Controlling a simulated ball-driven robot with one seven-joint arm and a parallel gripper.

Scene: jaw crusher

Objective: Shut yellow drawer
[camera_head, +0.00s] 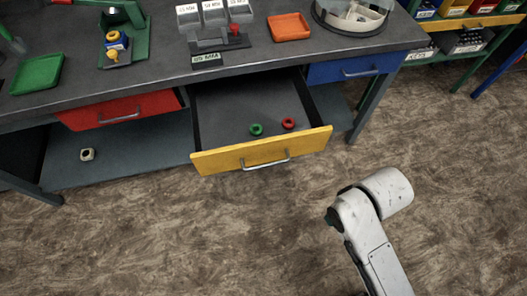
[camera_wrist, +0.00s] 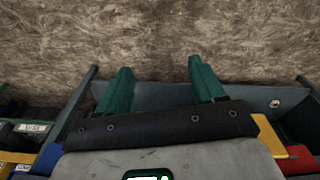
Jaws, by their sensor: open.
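The yellow drawer (camera_head: 222,160) is pulled well out from under the bench in the head view, its front panel and metal handle (camera_head: 265,163) facing the open floor. A green ring (camera_head: 256,129) and a red ring (camera_head: 288,123) lie inside it. In the wrist view, part of a yellow front (camera_wrist: 268,137) shows at the right, partly hidden behind my gripper's body. My gripper (camera_wrist: 160,76) is open, its two green fingers apart with nothing between them. In the head view my arm is right of and in front of the drawer; the fingers are not clearly seen there.
The red drawer (camera_head: 118,110) at the left is slightly out; the blue drawer (camera_head: 343,69) at the right looks shut. Bins and trays stand on the bench top (camera_head: 160,77). A small pale object (camera_head: 87,154) lies on the lower shelf. The floor (camera_head: 200,235) in front is clear.

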